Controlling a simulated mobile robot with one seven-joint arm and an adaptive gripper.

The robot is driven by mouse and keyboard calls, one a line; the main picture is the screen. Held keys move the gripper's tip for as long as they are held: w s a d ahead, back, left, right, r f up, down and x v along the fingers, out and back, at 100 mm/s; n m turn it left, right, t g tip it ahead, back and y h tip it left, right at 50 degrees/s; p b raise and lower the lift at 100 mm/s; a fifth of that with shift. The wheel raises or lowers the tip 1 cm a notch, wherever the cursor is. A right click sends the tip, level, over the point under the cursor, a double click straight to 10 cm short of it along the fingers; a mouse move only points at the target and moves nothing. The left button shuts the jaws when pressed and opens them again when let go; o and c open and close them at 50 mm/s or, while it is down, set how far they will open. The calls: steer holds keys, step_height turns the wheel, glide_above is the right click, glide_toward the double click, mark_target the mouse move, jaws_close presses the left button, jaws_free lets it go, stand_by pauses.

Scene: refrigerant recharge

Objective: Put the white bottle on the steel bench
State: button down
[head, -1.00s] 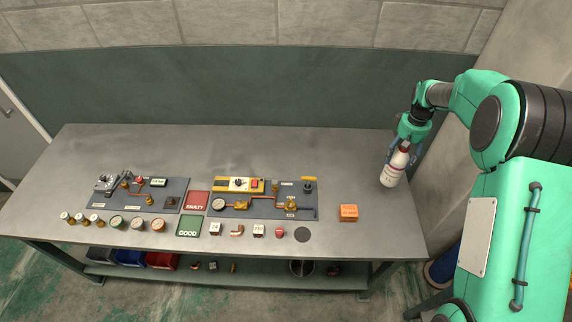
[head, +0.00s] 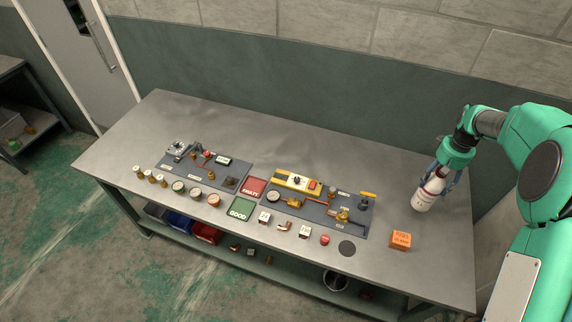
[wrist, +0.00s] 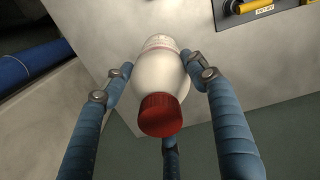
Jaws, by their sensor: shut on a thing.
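The white bottle (head: 431,190) has a red cap and a red band and is tilted in my gripper (head: 443,178) at the right end of the steel bench (head: 290,140). In the wrist view the bottle (wrist: 160,75) lies between the blue fingers of my gripper (wrist: 158,80), its red cap toward the camera. The fingers are shut on it. The bottle's lower end is over the bench top; I cannot tell whether it touches the surface.
Two grey panels with fittings, a red pad (head: 252,188) and a green pad (head: 240,209) fill the middle. The rear of the bench is clear.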

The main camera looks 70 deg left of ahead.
mark_target(425, 197)
stand_by(0.3)
steer(key=shift+f, duration=3)
steer(key=shift+f+p, duration=0.3)
steer(key=shift+f, duration=1.7)
steer(key=c, duration=0.6)
jaws_free()
steer(key=shift+f, duration=0.1)
step_height(425, 197, up, 12)
steer(key=shift+r+b, duration=0.1)
steer(key=shift+b, duration=0.25)
